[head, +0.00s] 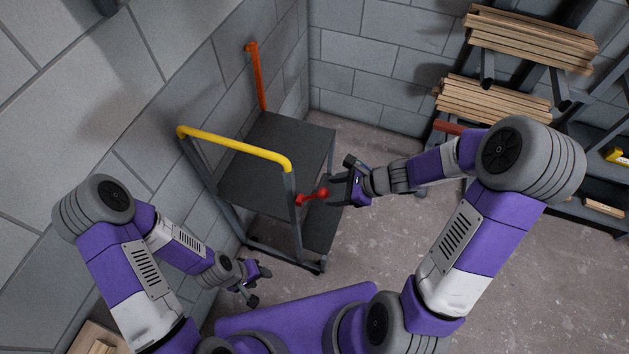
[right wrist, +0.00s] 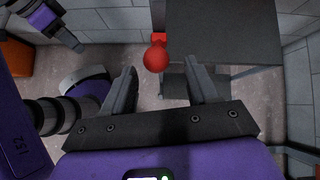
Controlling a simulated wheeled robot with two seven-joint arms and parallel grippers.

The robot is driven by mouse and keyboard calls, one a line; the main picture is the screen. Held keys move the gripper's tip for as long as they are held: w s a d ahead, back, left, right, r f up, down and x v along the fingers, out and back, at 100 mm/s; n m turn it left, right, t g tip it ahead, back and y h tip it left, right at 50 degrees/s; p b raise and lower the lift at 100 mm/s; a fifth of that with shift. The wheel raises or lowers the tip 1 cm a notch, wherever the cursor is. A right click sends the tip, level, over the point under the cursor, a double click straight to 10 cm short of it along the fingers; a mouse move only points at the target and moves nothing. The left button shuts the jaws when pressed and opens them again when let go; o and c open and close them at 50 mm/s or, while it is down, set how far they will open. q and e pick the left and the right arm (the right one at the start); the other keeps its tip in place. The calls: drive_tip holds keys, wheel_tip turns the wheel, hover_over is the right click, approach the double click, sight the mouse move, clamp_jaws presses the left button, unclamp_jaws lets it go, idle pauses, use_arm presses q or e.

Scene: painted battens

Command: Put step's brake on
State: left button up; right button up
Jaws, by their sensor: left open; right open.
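The step (head: 265,180) is a dark platform on grey legs against the left wall, with a yellow handrail (head: 235,148) and an orange upright rail (head: 256,76). Its red brake lever (head: 312,196) sticks out from the side of the frame and ends in a red ball. In the right wrist view the red ball (right wrist: 156,59) shows just beyond and between the fingertips. My right gripper (head: 336,188) is open beside the lever, with nothing held. It also shows in the right wrist view (right wrist: 162,82). My left gripper (head: 257,284) is open and empty, low in front of the step.
Racks with stacked wooden battens (head: 495,100) stand at the back right. Block walls close off the left and back. Bare concrete floor (head: 400,260) lies to the right of the step. More wood (head: 100,340) is at the bottom left.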

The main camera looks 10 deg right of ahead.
sight(318, 195)
drive_tip(key=b+x, duration=0.3)
drive_tip(key=x, duration=0.4)
drive_tip(key=shift+s+a, duration=0.1)
drive_tip(key=shift+s, duration=0.15)
drive_tip(key=shift+c, duration=1.2)
clamp_jaws()
